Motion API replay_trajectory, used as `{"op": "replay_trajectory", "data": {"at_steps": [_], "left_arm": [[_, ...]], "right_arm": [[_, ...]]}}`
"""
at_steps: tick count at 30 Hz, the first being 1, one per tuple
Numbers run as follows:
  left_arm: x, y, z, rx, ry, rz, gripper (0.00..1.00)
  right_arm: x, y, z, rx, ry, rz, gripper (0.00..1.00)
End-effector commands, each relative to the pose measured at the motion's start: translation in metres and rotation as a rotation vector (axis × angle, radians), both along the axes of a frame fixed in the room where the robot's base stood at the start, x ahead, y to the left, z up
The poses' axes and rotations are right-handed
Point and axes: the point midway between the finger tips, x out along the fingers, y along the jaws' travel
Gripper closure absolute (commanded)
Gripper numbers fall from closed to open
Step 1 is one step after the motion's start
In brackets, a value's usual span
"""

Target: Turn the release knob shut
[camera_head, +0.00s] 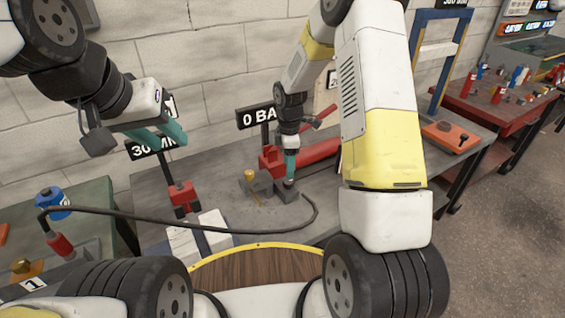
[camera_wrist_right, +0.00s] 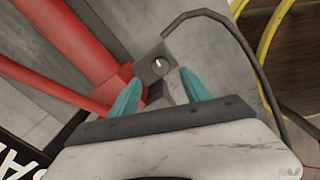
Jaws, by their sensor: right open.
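The release knob (camera_wrist_right: 157,63) is a small round dial with a white mark, set in a dark grey block in the right wrist view. In the head view the dark block (camera_head: 287,196) sits on the bench at the front end of the red pump (camera_head: 315,153); the dial face is hidden there. My right gripper (camera_head: 290,166) points down just above the block. In the wrist view its two teal fingers (camera_wrist_right: 160,92) are apart, with nothing between them; the knob lies just beyond their tips. My left gripper (camera_head: 166,138) is raised at the left, its fingers apart and empty.
A black hose (camera_head: 190,225) runs from the block leftward across the bench. A brass-topped fitting (camera_head: 250,176) stands left of the block. A blue frame (camera_head: 425,65) and an orange tool (camera_head: 445,136) are at right.

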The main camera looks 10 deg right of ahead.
Motion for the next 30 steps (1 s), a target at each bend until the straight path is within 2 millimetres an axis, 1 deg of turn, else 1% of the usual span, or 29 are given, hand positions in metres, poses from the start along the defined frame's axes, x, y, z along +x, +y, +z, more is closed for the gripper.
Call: {"op": "replay_trajectory", "data": {"at_steps": [1,6,9,12,16,23,24,29,30], "left_arm": [[0.0,0.0,0.0,0.0,0.0,0.0,0.64],[0.0,0.0,0.0,0.0,0.0,0.0,0.64],[0.0,0.0,0.0,0.0,0.0,0.0,0.64],[0.0,0.0,0.0,0.0,0.0,0.0,0.64],[0.0,0.0,0.0,0.0,0.0,0.0,0.64],[0.0,0.0,0.0,0.0,0.0,0.0,0.64],[0.0,0.0,0.0,0.0,0.0,0.0,0.64],[0.0,0.0,0.0,0.0,0.0,0.0,0.64],[0.0,0.0,0.0,0.0,0.0,0.0,0.64]], "right_arm": [[-0.001,0.0,-0.008,-0.001,0.004,0.0,0.45],[-0.002,0.0,-0.037,-0.001,0.004,-0.001,0.45],[-0.002,0.001,-0.05,-0.001,0.003,-0.001,0.45],[-0.001,0.001,-0.06,0.0,0.002,-0.002,0.45],[-0.001,0.0,-0.065,0.0,0.001,-0.003,0.45],[-0.001,0.0,-0.065,0.0,0.0,-0.003,0.45],[-0.001,0.0,-0.065,0.0,0.0,-0.003,0.52],[-0.001,0.0,-0.065,0.0,0.0,-0.003,0.84],[-0.001,0.0,-0.065,0.0,0.0,-0.004,0.92]]}}
